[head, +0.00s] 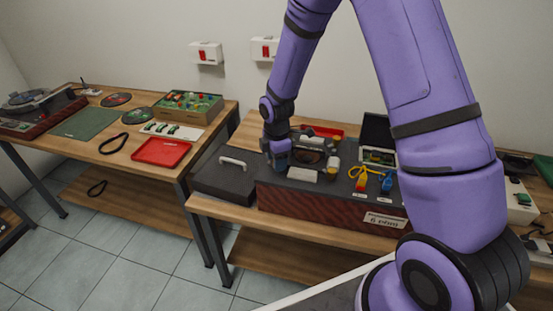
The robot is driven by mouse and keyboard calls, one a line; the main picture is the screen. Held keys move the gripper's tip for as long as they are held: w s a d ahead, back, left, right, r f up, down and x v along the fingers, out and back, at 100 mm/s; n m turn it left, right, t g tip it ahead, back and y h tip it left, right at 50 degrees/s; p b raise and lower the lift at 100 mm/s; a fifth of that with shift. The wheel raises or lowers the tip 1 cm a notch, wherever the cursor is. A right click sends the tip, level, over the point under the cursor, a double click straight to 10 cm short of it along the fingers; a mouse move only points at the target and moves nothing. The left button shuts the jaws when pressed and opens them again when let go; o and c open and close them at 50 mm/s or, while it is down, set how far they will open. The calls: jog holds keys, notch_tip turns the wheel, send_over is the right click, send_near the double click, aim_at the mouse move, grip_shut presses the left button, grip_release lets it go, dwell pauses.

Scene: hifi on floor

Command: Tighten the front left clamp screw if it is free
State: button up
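A dark red-brown cabinet (300,200) with a dark top stands on the right bench, with a white label (385,220) reading "6 ohm" on its front. My gripper (278,162) points down over the left part of its top, and its fingertips are too small and dark to read. A round dark part (310,156) lies just right of my gripper. Small pale pieces, one a block (300,174) and one a knob (334,162), are near it. I cannot make out which piece is the front left clamp screw; my gripper may cover it.
A dark lid with a pale handle (233,161) lies left of the cabinet. Yellow cable with red and blue ends (387,182) lies on the cabinet's right; an open black case (377,134) stands behind. The left bench holds a red tray (161,152), green mat (84,122) and turntable (35,105).

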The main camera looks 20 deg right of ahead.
jog(key=c, duration=0.7)
jog(key=shift+c, duration=0.2)
jog(key=shift+m, duration=0.4)
jog(key=m, duration=0.3)
jog(key=shift+m, duration=0.4)
jog(key=m, duration=1)
jog(key=shift+m, duration=0.4)
jog(key=m, duration=0.6)
jog(key=shift+m, duration=0.4)
